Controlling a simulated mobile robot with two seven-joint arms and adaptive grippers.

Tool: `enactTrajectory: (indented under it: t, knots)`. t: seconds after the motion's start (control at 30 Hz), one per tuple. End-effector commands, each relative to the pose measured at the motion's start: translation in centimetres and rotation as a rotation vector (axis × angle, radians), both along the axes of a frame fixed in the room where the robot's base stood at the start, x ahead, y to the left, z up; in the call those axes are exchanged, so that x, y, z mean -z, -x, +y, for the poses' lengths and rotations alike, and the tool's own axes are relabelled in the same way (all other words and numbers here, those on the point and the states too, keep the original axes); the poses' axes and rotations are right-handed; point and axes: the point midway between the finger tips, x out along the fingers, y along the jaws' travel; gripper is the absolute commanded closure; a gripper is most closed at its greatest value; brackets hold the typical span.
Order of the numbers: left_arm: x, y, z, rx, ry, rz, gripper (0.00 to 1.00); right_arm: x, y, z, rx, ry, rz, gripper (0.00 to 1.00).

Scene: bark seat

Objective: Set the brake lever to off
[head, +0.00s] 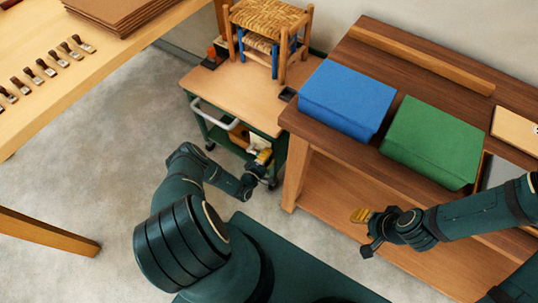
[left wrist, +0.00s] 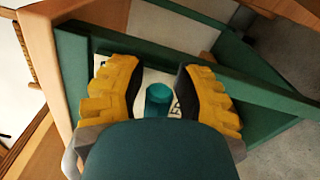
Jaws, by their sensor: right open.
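The brake lever seems to be the teal rounded piece (left wrist: 159,100) in the left wrist view, in front of a white plate (left wrist: 183,103) with partly hidden lettering. Its setting cannot be read. My left gripper (left wrist: 158,72) has its yellow fingers apart, one on each side of the teal piece, with small gaps visible. In the head view the left gripper (head: 262,158) is low at the front of the green cart (head: 207,120), and the lever cannot be made out there. My right gripper (head: 364,227) is open and empty in front of the workbench.
A woven stool (head: 266,24) stands on the cart, which has a white handle (head: 214,115). The brown workbench (head: 300,130) at right bears a blue box (head: 347,98) and a green box (head: 432,142). A table (head: 80,80) with tools is at left. Grey floor is clear between.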

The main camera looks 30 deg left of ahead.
Motion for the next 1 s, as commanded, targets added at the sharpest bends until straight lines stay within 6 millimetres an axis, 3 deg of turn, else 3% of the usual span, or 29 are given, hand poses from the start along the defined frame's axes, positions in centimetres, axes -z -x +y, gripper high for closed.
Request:
enactTrajectory:
  t: [0.47,1.0]
  knots:
    - [0.0,0.8,0.1,-0.001,0.002,0.001,0.5,0.0,0.0,0.0,0.0,0.0,0.0,0.53]
    - [0.0,10.4,0.4,-0.002,0.003,0.0,0.5,0.0,0.0,0.0,0.0,0.0,0.0,0.53]
